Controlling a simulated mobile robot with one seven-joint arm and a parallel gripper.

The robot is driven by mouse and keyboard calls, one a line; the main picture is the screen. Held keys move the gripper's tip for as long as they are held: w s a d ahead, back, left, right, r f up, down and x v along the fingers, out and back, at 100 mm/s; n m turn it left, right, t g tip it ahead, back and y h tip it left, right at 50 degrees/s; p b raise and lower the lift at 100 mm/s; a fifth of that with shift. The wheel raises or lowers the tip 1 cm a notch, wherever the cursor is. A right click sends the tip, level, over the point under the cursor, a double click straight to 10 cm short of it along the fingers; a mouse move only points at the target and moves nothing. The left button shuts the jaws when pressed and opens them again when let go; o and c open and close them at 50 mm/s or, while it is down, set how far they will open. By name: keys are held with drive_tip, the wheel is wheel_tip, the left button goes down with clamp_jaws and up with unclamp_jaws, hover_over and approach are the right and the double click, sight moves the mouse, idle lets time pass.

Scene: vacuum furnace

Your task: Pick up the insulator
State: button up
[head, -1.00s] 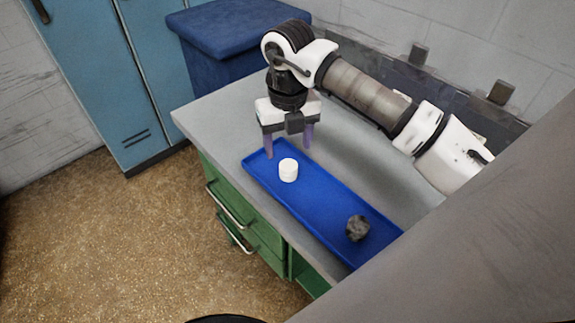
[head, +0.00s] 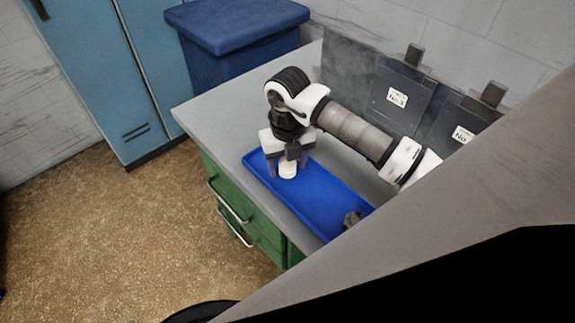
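The insulator, a small white cylinder (head: 288,171), stands upright on the blue tray (head: 322,232) near its far left end. My gripper (head: 287,168) is over it, pointing down, with a purple-grey finger on each side of the white cylinder. The fingers look spread around it. I cannot tell whether they touch it. The top of the cylinder is partly hidden by the gripper body.
A dark rough lump (head: 351,219) lies at the tray's near right end. The tray is on a grey worktop (head: 215,110) with green drawers below. Dark panels with labels (head: 397,97) stand along the back. A blue bin (head: 238,40) is behind the worktop.

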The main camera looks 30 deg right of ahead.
drive_tip(key=c, duration=0.9)
drive_tip(key=shift+r, duration=0.1)
